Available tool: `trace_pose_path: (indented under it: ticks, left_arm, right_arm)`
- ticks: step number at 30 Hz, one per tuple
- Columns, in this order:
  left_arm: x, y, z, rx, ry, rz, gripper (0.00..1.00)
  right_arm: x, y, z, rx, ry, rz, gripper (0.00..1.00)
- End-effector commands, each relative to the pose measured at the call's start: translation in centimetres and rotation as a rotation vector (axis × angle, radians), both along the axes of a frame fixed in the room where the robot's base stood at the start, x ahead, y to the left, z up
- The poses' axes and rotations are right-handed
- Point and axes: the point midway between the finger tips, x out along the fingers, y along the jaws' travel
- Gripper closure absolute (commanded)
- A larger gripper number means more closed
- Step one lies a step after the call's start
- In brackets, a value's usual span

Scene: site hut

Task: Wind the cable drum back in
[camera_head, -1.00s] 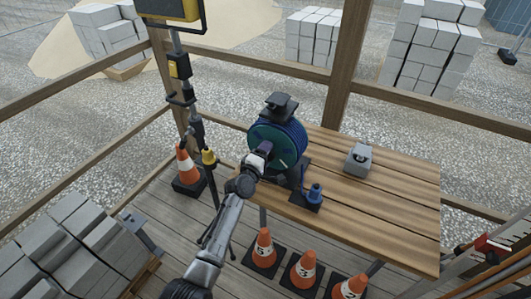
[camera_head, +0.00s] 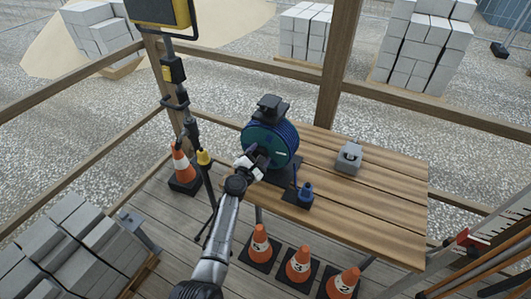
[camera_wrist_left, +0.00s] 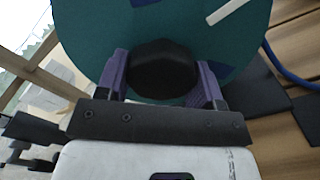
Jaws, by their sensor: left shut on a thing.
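The cable drum (camera_head: 268,142) is a blue-green reel on a dark stand at the left end of the wooden table (camera_head: 375,205). In the left wrist view its teal side face (camera_wrist_left: 190,25) fills the top, with a pale bar and a dark blue patch on it. My left gripper (camera_head: 255,160) is at the drum's near face. In the left wrist view the purple fingers of my left gripper (camera_wrist_left: 162,75) are shut on a black crank knob (camera_wrist_left: 163,66). A blue cable end (camera_head: 306,191) stands on a dark plate right of the drum. My right gripper is out of view.
A grey box-like object (camera_head: 349,157) sits on the table right of the drum. Several traffic cones, such as one (camera_head: 298,264), stand below the table's front edge. A stand with a yellow lamp (camera_head: 160,12) rises at left. Grey blocks (camera_head: 75,240) lie lower left.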

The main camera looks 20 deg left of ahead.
Motion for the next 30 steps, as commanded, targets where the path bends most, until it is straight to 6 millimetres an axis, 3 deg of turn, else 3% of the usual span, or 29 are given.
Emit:
trace_pose_path:
  ticks: [12, 30]
  left_arm:
    - [-0.16, 0.24, -0.02, -0.193, 0.011, 0.005, 0.81]
    - [-0.16, 0.25, -0.07, -0.225, 0.012, 0.004, 0.81]
  right_arm:
    - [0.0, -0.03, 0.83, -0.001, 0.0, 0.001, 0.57]
    - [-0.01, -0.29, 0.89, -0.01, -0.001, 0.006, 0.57]
